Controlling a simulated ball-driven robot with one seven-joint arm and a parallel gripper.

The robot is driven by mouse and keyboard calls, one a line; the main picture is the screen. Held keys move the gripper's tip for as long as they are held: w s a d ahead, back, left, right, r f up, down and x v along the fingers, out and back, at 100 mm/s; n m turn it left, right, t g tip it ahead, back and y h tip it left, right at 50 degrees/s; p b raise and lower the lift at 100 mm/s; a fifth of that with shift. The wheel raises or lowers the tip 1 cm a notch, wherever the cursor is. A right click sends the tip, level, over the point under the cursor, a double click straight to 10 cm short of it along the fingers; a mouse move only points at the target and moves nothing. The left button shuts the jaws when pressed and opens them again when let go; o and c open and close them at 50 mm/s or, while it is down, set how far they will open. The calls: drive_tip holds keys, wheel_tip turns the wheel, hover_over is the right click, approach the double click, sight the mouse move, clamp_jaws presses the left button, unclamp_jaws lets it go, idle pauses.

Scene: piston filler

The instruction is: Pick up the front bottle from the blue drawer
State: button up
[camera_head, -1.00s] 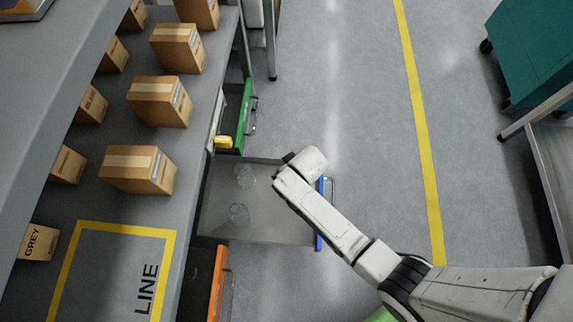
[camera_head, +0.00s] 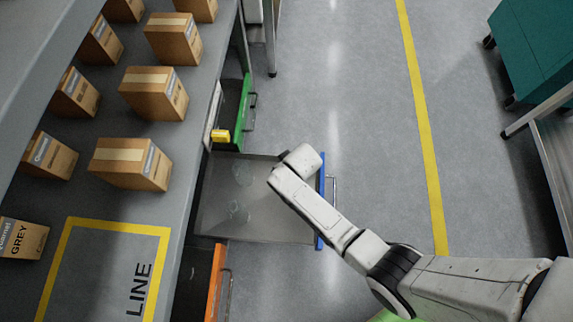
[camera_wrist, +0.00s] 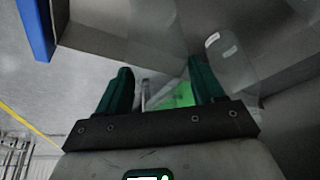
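The blue drawer (camera_head: 275,230) is pulled out from under the bench, its blue front on the right. Two clear bottles stand inside: one farther back (camera_head: 243,172) and one nearer (camera_head: 238,210), both faint against the grey drawer. My arm's wrist hangs over the drawer's right side; in the head view it hides the fingers. In the wrist view my gripper (camera_wrist: 162,80) is open, its two dark green fingers apart with nothing held between them. A see-through bottle shape (camera_wrist: 232,60) shows beyond and right of the right finger. The blue front (camera_wrist: 37,28) is at upper left.
A green drawer (camera_head: 243,110) with a yellow item (camera_head: 220,135) is behind, and an orange drawer (camera_head: 216,285) is in front. The bench (camera_head: 110,205) with several cardboard boxes is at left. Open floor lies right.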

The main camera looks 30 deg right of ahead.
drive_tip(key=c, duration=0.8)
drive_tip(key=shift+r, duration=0.1)
